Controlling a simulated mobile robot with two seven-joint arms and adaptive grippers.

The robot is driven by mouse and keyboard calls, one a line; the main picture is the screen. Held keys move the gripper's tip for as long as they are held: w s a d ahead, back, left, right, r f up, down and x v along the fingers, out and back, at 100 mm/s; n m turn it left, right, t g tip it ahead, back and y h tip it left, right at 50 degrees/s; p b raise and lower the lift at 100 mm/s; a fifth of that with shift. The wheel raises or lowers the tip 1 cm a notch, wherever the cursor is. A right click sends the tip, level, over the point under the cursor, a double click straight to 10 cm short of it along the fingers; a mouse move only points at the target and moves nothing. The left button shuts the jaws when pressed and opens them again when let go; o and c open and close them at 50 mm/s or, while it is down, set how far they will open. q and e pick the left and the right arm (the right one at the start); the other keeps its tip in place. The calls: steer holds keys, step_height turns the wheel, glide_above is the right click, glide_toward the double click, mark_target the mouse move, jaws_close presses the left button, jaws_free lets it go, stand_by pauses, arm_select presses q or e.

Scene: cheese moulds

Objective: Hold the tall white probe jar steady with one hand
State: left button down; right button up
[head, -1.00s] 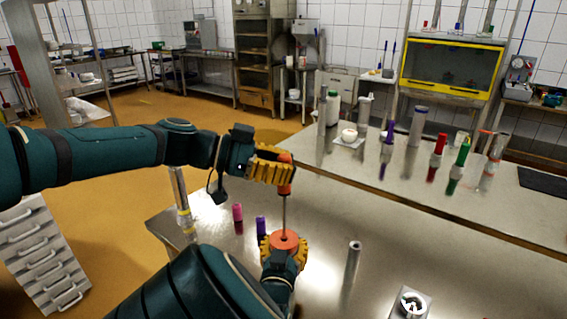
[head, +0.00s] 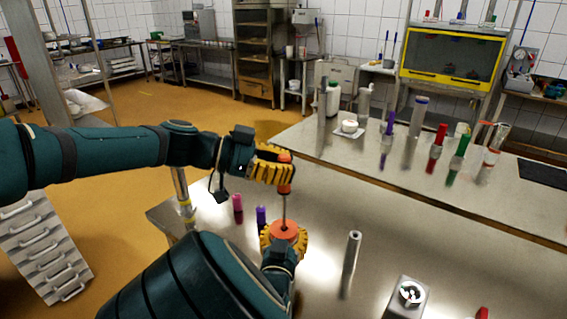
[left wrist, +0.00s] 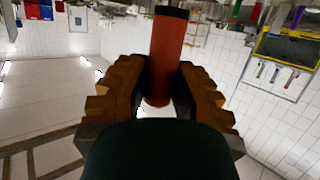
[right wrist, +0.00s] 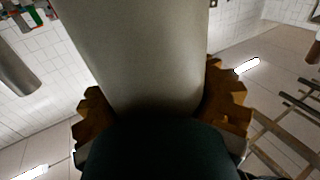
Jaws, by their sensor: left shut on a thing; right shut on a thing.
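The tall white probe jar (right wrist: 135,45) is a wide pale cylinder in the right wrist view, between the fingers of my right gripper (right wrist: 160,115), which is shut on it. In the head view my right gripper (head: 284,243) is around the jar, and the orange-red top (head: 286,230) shows. The jar's lower body is hidden by my arm. My left gripper (head: 272,170) is above, shut on the orange-red probe handle (head: 285,186), which also shows in the left wrist view (left wrist: 167,55). A thin grey rod (head: 284,208) runs from the handle down to the jar's top.
A steel cylinder (head: 352,255) stands right of the jar. Pink (head: 237,203) and purple (head: 261,214) capped tubes stand behind left. A small square device (head: 407,296) is front right. The far table (head: 345,150) holds several capped tubes. The steel table between is clear.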

arm_select(q)
steer(key=shift+f, duration=4.9)
steer(key=c, duration=0.8)
jaws_free()
steer(key=shift+c, duration=0.2)
steer(key=v, duration=1.2)
arm_select(e)
steer(key=o, duration=1.6)
steer(key=shift+s, duration=0.1)
